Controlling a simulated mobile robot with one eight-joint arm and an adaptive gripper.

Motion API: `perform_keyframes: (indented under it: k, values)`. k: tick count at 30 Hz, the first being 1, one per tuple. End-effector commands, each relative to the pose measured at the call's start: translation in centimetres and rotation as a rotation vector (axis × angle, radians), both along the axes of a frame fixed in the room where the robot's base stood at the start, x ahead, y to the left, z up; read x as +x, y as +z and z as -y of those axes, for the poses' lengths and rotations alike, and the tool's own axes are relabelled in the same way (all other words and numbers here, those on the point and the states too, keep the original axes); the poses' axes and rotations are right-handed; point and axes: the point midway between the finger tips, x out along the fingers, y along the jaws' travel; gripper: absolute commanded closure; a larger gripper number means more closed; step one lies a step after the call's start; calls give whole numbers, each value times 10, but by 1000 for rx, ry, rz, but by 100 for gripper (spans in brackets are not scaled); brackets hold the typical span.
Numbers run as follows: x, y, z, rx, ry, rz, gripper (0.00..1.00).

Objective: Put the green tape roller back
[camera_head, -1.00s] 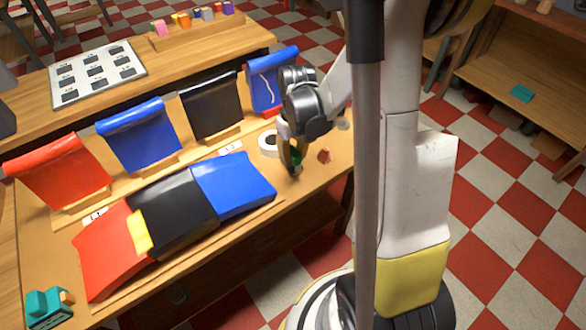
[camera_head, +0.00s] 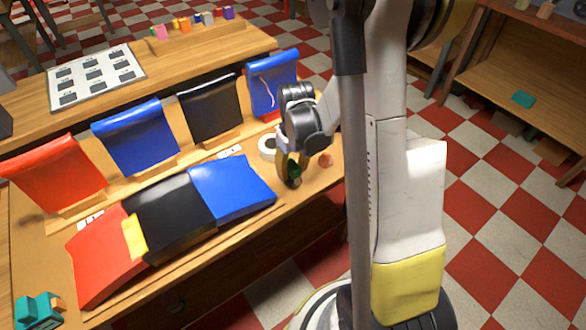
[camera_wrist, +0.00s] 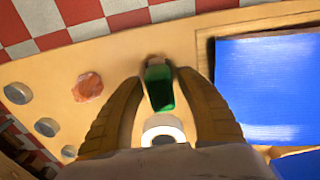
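The green tape roller (camera_wrist: 160,92) is a small green piece with a darker, greyish end. In the wrist view it lies between the two fingertips of my gripper (camera_wrist: 160,78), which close in on it from both sides. In the head view the green piece (camera_head: 293,168) shows at the fingertips of my gripper (camera_head: 290,174), low over the right end of the table and partly hidden by a finger. A white ring-shaped roll (camera_head: 267,147) is just left of the gripper; it also shows in the wrist view (camera_wrist: 163,130).
A reddish lump (camera_head: 325,160) is right of the gripper, with several grey round pieces (camera_wrist: 46,127) farther off. A blue pad (camera_head: 233,188) lies to the left, beside black and red ones. A teal block (camera_head: 38,310) sits at the table's lower left corner.

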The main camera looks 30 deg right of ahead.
Motion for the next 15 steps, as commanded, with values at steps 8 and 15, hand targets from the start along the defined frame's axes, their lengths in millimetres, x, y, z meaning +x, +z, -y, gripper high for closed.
perform_keyframes:
  k: [8, 15]
  values:
    - [0, 14, 0, 0, 0, 0, 56]
    - [-2, 69, 1, 0, 0, 0, 56]
